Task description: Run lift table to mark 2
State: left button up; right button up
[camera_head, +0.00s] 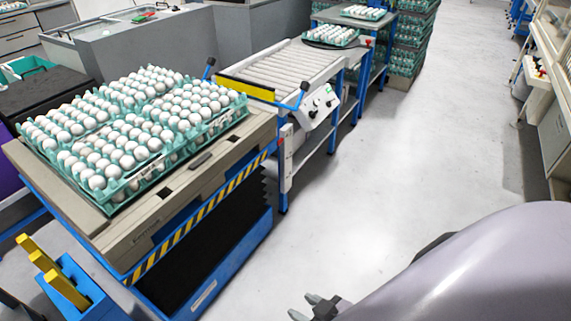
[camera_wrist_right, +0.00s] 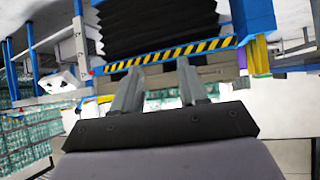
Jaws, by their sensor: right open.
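The lift table (camera_head: 200,200) stands at the left, with a beige top, yellow-black striped edge, black bellows (camera_head: 225,235) and blue base. Its top is raised well above the base, near the height of the roller conveyor (camera_head: 285,70) behind it. Several teal trays of white eggs (camera_head: 117,190) sit on the top. A blue box with yellow pedals (camera_head: 68,288) is at its near left end. My right gripper (camera_head: 318,306) is open and empty, right of the table and apart from it. It also shows in the right wrist view (camera_wrist_right: 158,88), with the bellows (camera_wrist_right: 150,25) beyond. No numbered mark is legible.
A white control panel (camera_head: 318,106) with dark knobs is on the conveyor's side. Stacked egg trays (camera_head: 408,45) stand at the back. Light machinery (camera_head: 548,100) lines the right. The grey floor (camera_head: 400,135) between is clear.

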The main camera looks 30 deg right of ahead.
grip_shut()
dwell(1.5)
